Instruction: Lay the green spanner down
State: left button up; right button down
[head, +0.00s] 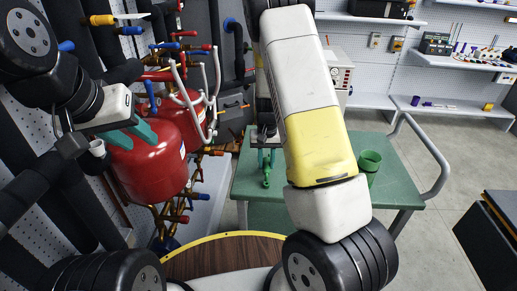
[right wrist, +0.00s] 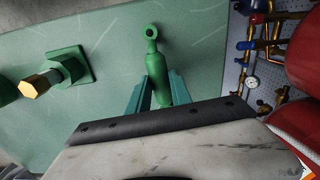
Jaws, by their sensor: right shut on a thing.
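The green spanner (right wrist: 158,78) is between the two teal fingers of my right gripper (right wrist: 160,95) in the right wrist view. The gripper is shut on its handle, and its ring end points away from the gripper. In the head view the spanner (head: 267,178) shows over the green table top (head: 248,182), left of my right forearm. I cannot tell whether it touches the table. My right gripper (head: 267,158) is partly hidden by that arm. My left gripper (head: 131,134) is in front of the red tank, away from the table; its finger gap is unclear.
A green cup (head: 370,161) stands on the table, right of my forearm. A green block with a brass hex fitting (right wrist: 62,70) is on the table in the right wrist view. Red tanks (head: 150,165) and pipework stand to the left.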

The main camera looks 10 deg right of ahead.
jog(key=shift+f, duration=0.2)
jog(key=c, duration=0.8)
grip_release()
jog(key=shift+o, duration=0.2)
jog(key=shift+r, duration=0.15)
jog(key=shift+r, duration=1.35)
jog(key=shift+r, duration=3)
